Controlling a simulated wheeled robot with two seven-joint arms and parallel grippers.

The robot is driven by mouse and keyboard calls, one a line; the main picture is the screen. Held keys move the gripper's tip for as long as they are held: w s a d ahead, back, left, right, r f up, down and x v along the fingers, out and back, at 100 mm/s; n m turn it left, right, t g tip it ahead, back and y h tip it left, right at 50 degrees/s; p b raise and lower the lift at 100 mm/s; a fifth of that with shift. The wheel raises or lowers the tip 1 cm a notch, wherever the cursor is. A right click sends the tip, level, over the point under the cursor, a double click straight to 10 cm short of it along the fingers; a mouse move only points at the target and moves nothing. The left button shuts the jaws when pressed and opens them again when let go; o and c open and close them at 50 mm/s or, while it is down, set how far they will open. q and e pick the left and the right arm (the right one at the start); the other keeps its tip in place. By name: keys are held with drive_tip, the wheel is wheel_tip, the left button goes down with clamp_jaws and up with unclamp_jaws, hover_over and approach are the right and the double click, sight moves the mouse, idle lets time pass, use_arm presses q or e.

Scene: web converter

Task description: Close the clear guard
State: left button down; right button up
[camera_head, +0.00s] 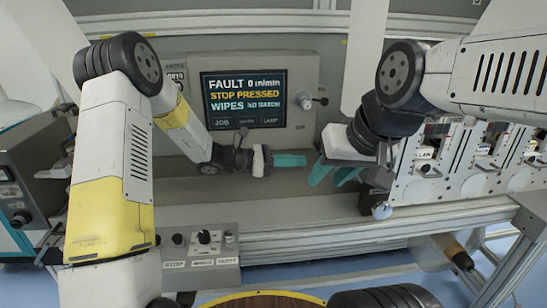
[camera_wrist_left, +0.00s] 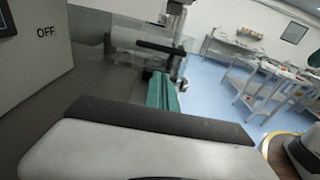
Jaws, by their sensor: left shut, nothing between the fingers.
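A see-through panel with pale edges, which looks like the clear guard (camera_wrist_left: 124,40), stands beyond my left fingers in the left wrist view. I cannot make out its outline in the head view, so its angle is unclear. My left gripper (camera_head: 289,160) is shut and empty, its teal fingers pointing right in front of the grey back panel. They also show in the left wrist view (camera_wrist_left: 162,92), pointing toward the see-through panel; I cannot tell whether they touch it. My right gripper (camera_head: 334,173) has its two teal fingers spread apart, just right of and slightly below the left fingertips.
A display (camera_head: 243,100) reads FAULT and STOP PRESSED. A knob with a lever (camera_head: 305,100) sits right of it. Upright plates with levers (camera_head: 450,165) stand at the right. A control box (camera_head: 202,250) is on the front rail. A round wooden top (camera_head: 262,300) is at the bottom.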

use_arm(q)
drive_tip(key=shift+d+r, duration=1.2)
drive_tip(key=shift+r, duration=0.05)
